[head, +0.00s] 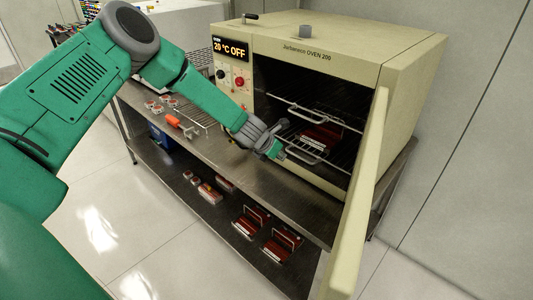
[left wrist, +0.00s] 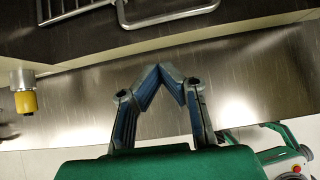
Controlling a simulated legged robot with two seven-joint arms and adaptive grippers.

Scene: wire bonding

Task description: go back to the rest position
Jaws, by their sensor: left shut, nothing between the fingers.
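My left gripper (head: 277,151) is in front of the open oven (head: 335,52), near the lower edge of its opening and above the steel table top (head: 222,150). In the left wrist view its fingers (left wrist: 172,70) meet at the tips, with nothing between them. A wire rack handle (head: 306,150) shows just beyond the gripper, and it also shows in the left wrist view (left wrist: 170,14). A dark red piece (head: 322,136) sits on the rack inside the oven. My right gripper is not in view.
The oven door (head: 362,190) stands open at the right, reaching toward me. Its display reads 20 °C OFF. An orange-handled tool (head: 174,122) and several small parts lie on the table's left. The lower shelf (head: 222,222) holds red fixtures (head: 251,220) and small parts.

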